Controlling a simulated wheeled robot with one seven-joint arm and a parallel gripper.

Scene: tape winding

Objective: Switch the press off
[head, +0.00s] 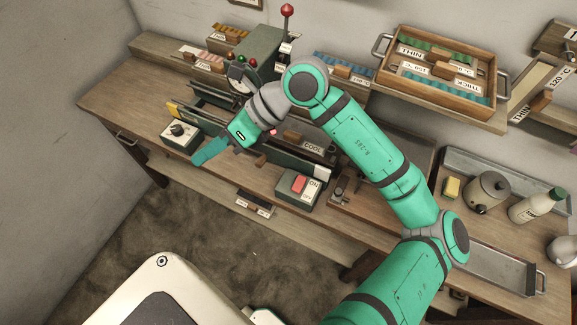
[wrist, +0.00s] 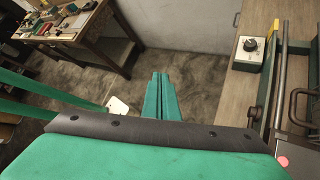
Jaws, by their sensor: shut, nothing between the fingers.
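The press is a green machine (head: 262,52) at the back of the bench, with a red-knobbed lever. A switch box (head: 301,199) with a red rocker and ON/OFF lettering sits on the bench's front part; I cannot tell which way the rocker is pressed. My gripper (head: 200,160) is shut and empty, left of the switch box and apart from it, above the bench's front edge near a dial box (head: 180,133). In the wrist view, my closed fingers (wrist: 160,88) point over the floor, with the dial box (wrist: 249,56) to their right.
A long press bed labelled COOL (head: 312,148) runs beneath my arm. Floor lies free in front.

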